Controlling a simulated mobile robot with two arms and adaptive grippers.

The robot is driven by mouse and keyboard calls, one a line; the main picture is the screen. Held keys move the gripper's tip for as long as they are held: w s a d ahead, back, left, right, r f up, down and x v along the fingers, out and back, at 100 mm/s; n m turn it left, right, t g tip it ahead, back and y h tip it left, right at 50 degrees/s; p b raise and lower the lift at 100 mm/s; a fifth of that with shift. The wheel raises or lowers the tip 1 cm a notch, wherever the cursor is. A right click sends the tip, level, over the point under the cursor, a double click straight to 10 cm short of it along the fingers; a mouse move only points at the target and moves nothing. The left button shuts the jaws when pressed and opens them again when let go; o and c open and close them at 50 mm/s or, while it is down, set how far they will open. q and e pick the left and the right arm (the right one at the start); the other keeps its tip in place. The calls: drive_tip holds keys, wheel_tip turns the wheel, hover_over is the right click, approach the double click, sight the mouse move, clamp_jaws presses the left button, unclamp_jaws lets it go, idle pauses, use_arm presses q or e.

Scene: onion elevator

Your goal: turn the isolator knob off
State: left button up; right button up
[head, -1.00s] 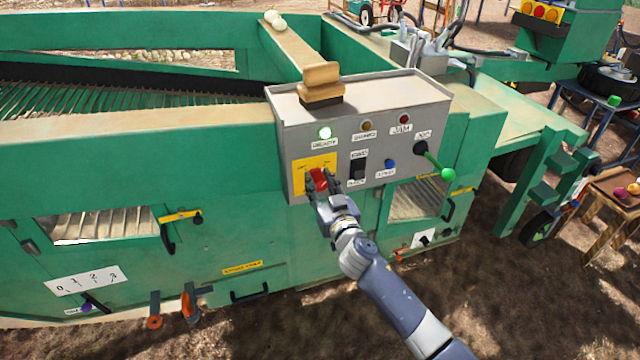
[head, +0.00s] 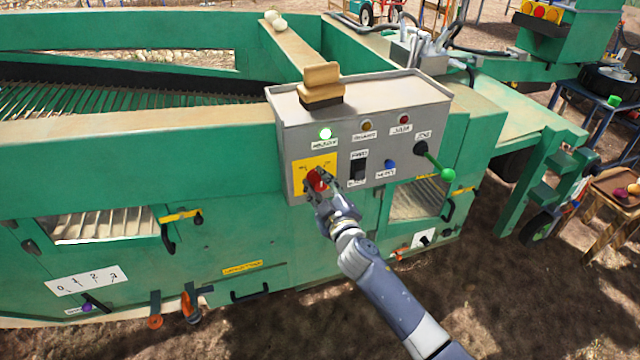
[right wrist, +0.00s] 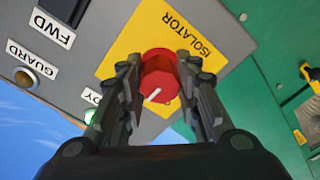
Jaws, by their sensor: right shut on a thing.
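The red isolator knob (head: 317,180) sits on a yellow plate (head: 301,165) at the lower left of the grey control box. In the right wrist view the knob (right wrist: 160,80) lies between the two fingers, with a white pointer line slanting on its face, and the plate (right wrist: 140,42) reads ISOLATOR. My right gripper (head: 319,186) is shut on the knob, one finger on each side; its fingers (right wrist: 160,90) also show in the right wrist view. My left gripper is not in view.
The control box (head: 430,100) also carries a lit green lamp (head: 325,133), a black FWD switch (head: 358,169), a blue button (head: 391,164) and a lever with a green ball (head: 448,174). A wooden brush-like block (head: 321,80) stands on top.

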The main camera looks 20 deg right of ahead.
drive_tip(key=n, duration=0.4)
drive_tip(key=shift+n, duration=0.3)
drive_tip(key=n, duration=0.4)
drive_tip(key=shift+f+n+p, duration=0.1)
drive_tip(key=shift+n+p, duration=0.2)
drive_tip(key=shift+p, duration=0.1)
drive_tip(key=o, duration=1.1)
drive_tip(key=shift+s, duration=0.15)
drive_tip(key=s, duration=1.1)
drive_tip(key=shift+s+d, duration=0.2)
drive_tip(key=shift+s, duration=0.15)
